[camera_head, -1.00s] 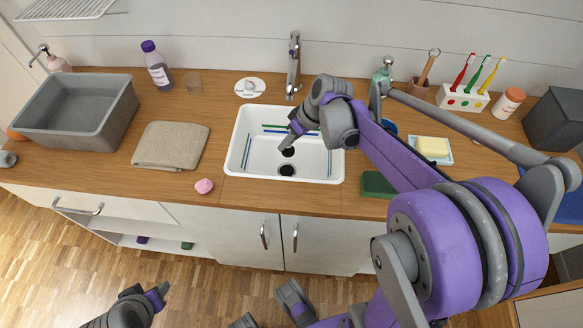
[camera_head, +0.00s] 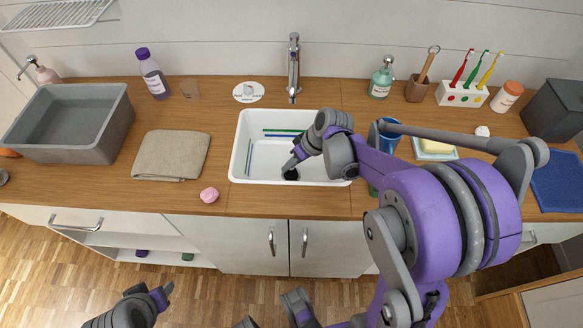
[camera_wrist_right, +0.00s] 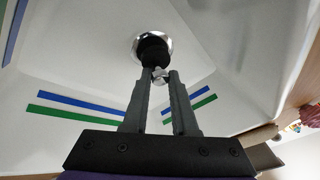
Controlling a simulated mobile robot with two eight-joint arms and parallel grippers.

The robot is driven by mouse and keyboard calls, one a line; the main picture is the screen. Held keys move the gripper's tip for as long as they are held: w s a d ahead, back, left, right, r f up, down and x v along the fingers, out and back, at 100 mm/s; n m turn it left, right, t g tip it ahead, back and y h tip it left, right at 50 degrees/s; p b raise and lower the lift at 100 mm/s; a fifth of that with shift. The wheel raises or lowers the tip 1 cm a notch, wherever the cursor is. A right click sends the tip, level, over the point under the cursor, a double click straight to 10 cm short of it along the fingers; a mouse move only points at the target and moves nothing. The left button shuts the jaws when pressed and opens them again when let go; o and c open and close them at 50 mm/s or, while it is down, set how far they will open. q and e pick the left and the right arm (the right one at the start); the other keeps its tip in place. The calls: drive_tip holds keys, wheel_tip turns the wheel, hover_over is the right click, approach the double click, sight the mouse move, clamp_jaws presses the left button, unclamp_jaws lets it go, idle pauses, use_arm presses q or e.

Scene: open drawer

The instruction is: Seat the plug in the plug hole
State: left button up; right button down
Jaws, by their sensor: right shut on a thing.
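The white sink (camera_head: 240,150) is set in the wooden counter. My right gripper (camera_head: 290,166) reaches down into it from the right. In the right wrist view the gripper (camera_wrist_right: 161,78) is shut on the small metal knob of the black plug (camera_wrist_right: 152,50). The plug is at the plug hole (camera_wrist_right: 137,43), whose shiny rim shows around it. I cannot tell how deep the plug sits. In the head view the dark plug and hole area (camera_head: 290,174) shows just below the fingertips. My left gripper (camera_head: 163,293) is low at the front, away from the counter.
Blue and green stripes mark the sink. The tap (camera_head: 293,65) stands behind it. A pink lump (camera_head: 209,195) and a folded towel (camera_head: 170,155) lie left of it. A blue cup (camera_head: 389,132) and a soap dish (camera_head: 436,156) stand right, near my right arm.

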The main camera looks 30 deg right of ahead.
wheel_tip(320, 180, down, 2)
drive_tip(key=shift+f, duration=0.15)
drive_tip(key=c, duration=0.7)
unclamp_jaws()
drive_tip(key=shift+d+r, duration=0.1)
drive_tip(key=shift+r, duration=0.3)
drive_tip(key=p+v, duration=0.1)
drive_tip(key=v, duration=1)
drive_tip(key=shift+s+r+p, duration=0.2)
drive_tip(key=shift+r+p, duration=0.05)
drive_tip(key=shift+p, duration=0.1)
